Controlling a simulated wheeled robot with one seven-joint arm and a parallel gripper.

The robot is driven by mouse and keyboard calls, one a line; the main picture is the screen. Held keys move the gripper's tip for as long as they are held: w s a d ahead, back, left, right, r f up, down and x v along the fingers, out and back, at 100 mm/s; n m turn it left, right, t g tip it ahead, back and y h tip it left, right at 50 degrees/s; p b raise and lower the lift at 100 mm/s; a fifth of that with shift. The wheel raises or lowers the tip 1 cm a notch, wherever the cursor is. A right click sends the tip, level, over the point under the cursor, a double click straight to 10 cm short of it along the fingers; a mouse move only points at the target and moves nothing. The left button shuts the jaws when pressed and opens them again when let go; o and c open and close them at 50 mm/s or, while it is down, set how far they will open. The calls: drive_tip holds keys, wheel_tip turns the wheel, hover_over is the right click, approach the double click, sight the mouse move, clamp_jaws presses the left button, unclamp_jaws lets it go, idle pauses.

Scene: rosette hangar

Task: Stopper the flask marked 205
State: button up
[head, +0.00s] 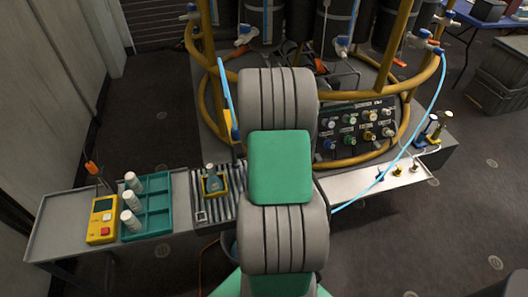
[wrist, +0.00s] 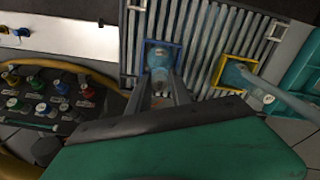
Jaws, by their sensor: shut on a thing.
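In the wrist view my gripper (wrist: 163,92) points down over a round-bodied blue flask (wrist: 160,57) in a blue square frame (wrist: 149,43). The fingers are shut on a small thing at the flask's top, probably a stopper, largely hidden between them. I cannot tell whether it is seated in the neck. A second blue-grey flask (wrist: 238,73) sits in a yellow frame (wrist: 222,66); it also shows in the head view (head: 213,184). In the head view my arm hides the gripper and the blue frame. I cannot read 205 on either flask.
A ribbed rack (head: 203,213) holds the frames. To its left are a teal tray (head: 148,222) with white bottles and a yellow meter (head: 102,219). At right, small stoppers (head: 397,171) stand on a pale shelf (head: 365,190) near a knob panel (head: 355,132) and yellow pipe rings (head: 201,100).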

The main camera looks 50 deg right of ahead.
drive_tip(key=shift+f, duration=0.35)
drive_tip(key=shift+f, duration=0.2)
drive_tip(key=o, duration=1.6)
drive_tip(key=shift+o, duration=0.2)
drive_tip(key=shift+r, duration=0.1)
drive_tip(key=shift+r+p, duration=2.1)
drive_tip(key=shift+r, duration=0.9)
